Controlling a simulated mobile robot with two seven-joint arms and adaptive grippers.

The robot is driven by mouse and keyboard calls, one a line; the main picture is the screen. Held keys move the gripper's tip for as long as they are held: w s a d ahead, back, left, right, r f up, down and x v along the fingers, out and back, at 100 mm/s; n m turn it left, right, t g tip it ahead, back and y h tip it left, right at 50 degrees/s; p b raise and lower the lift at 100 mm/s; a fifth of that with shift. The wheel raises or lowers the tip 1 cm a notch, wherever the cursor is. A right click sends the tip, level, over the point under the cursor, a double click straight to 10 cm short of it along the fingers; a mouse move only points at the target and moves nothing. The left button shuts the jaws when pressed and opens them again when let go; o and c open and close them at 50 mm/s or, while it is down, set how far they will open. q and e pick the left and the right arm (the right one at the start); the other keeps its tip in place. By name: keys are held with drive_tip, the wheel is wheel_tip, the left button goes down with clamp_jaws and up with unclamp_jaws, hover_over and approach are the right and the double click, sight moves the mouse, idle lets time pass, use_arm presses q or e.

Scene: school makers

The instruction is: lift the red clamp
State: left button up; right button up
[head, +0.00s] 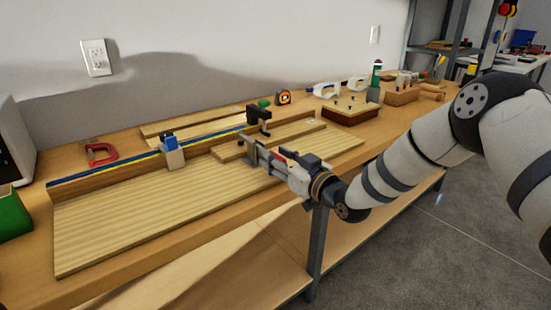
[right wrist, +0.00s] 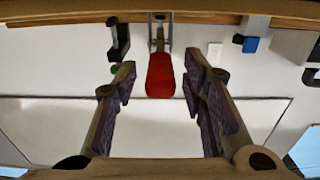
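A red C-shaped clamp (head: 100,153) lies on the wooden workbench (head: 52,165) at the far left, well away from my right gripper. My right gripper (head: 262,155) is open and empty above the boards at the bench's middle. In the right wrist view, which is upside down, a red handle (right wrist: 160,76) on a metal shaft stands beyond and between the spread fingers (right wrist: 158,92), with no visible contact. I cannot tell whether this handle belongs to a clamp. My left gripper is not in view.
A long blue-and-yellow-edged fence (head: 120,168) with a blue block (head: 168,141) and a black clamp-like part (head: 259,118) runs across the boards. An orange tape measure (head: 283,97) and a wooden block with pegs (head: 350,108) stand farther back. A green bin (head: 13,215) is at left.

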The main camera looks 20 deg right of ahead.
drive_tip(key=shift+w, duration=0.2)
clamp_jaws()
drive_tip(key=shift+r, duration=0.2)
